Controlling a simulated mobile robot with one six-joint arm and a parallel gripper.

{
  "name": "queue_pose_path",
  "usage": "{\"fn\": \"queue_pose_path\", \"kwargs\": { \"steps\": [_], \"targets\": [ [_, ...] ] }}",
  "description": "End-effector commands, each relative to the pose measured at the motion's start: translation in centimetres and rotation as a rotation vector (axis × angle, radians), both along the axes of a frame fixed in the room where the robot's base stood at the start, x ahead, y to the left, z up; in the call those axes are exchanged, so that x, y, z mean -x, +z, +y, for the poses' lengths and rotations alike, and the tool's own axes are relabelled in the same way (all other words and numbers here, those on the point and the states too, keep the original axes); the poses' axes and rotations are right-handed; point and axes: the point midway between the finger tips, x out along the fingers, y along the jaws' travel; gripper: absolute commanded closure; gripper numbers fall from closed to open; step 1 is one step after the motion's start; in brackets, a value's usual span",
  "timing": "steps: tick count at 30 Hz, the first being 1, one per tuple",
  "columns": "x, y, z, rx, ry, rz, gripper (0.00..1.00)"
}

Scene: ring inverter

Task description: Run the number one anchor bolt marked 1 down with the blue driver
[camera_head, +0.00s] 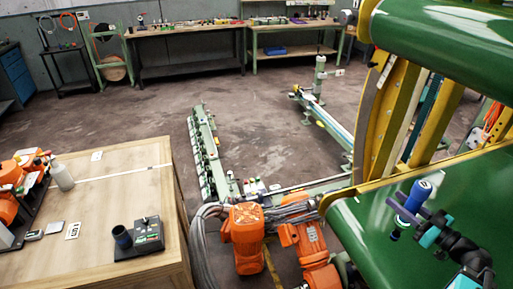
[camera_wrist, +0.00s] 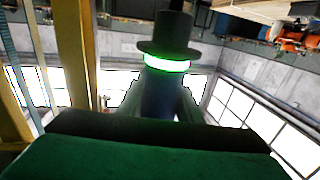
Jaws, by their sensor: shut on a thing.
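The blue driver (camera_head: 420,192) is at the right of the head view, tilted, with its blue end up and its narrow end towards the lower left. My gripper (camera_head: 407,217) is shut on it, above the green curved surface (camera_head: 370,225). In the wrist view the driver (camera_wrist: 160,98) stands in the middle, with a glowing green-white band and a dark flanged end. The driver appears apart from the green surface, but the gap is hard to judge. I cannot make out the anchor bolt marked 1 in either view.
Yellow ribs (camera_head: 437,122) and an upper green drum (camera_head: 440,40) stand close to the arm. Orange motors (camera_head: 246,225) sit at the lower middle. A wooden table (camera_head: 100,205) at left holds a black dock (camera_head: 149,235). The floor beyond is mostly open.

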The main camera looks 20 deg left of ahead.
Motion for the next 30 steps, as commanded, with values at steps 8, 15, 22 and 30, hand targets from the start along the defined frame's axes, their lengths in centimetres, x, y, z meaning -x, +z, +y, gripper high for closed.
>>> {"fn": "queue_pose_path", "kwargs": {
  "steps": [8,15,22,30],
  "targets": [
    [0.0,0.2,0.8,-0.003,0.014,-0.002,1.0],
    [0.0,0.2,1.4,-0.003,0.022,-0.002,1.0],
    [0.0,0.2,1.6,-0.003,0.025,-0.002,1.0],
    [0.0,0.2,2.4,-0.003,0.036,-0.002,1.0]
  ]
}}
